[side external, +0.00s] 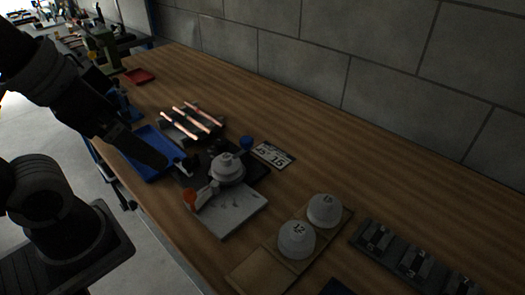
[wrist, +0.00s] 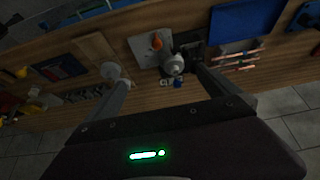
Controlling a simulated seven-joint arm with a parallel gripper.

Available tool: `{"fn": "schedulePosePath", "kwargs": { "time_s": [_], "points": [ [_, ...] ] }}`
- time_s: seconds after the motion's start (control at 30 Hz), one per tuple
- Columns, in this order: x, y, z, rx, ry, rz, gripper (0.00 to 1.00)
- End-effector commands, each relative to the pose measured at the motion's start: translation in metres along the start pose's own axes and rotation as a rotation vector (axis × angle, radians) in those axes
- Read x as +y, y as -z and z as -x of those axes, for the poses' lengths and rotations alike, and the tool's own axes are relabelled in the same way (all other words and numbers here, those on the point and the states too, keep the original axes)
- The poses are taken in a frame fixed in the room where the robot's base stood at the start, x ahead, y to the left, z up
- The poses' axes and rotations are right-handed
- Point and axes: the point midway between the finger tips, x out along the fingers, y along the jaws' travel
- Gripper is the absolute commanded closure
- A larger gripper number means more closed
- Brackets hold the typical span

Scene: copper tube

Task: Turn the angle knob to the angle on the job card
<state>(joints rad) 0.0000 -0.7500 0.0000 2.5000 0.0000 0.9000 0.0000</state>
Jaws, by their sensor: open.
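The tube bender has a grey round die (side external: 227,168) on a dark base beside a pale plate. A small blue knob (side external: 246,142) stands at its back, and I take it for the angle knob; its dial marks are too small to read. An orange part (side external: 190,197) is at the front left. The white job card (side external: 273,154) lies flat right of the blue knob; a "15" seems to show, the rest is unclear. My gripper (side external: 186,166) is left of the die. In the wrist view my gripper (wrist: 154,72) is open, its fingers wide apart with nothing held.
Copper tubes (side external: 190,118) lie on a dark rack behind the bender. A blue tray (side external: 150,142) is at left. Two numbered pale dies (side external: 296,240) stand on a wooden board at front right, near a dark block row (side external: 410,258). Table behind the card is clear.

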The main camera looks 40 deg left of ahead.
Motion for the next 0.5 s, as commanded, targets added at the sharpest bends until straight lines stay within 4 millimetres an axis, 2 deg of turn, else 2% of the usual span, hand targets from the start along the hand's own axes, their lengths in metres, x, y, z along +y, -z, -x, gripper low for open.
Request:
{"fn": "schedulePosePath", "kwargs": {
  "time_s": [0.27,0.37,0.47,0.5],
  "points": [
    [0.000,0.000,0.000,0.000,0.000,0.000,0.00],
    [-0.002,0.005,-0.001,-0.011,0.010,-0.012,0.20],
    [-0.010,0.032,-0.010,-0.075,0.051,-0.082,0.39],
    [-0.015,0.049,-0.019,-0.117,0.068,-0.127,0.45]
  ]
}}
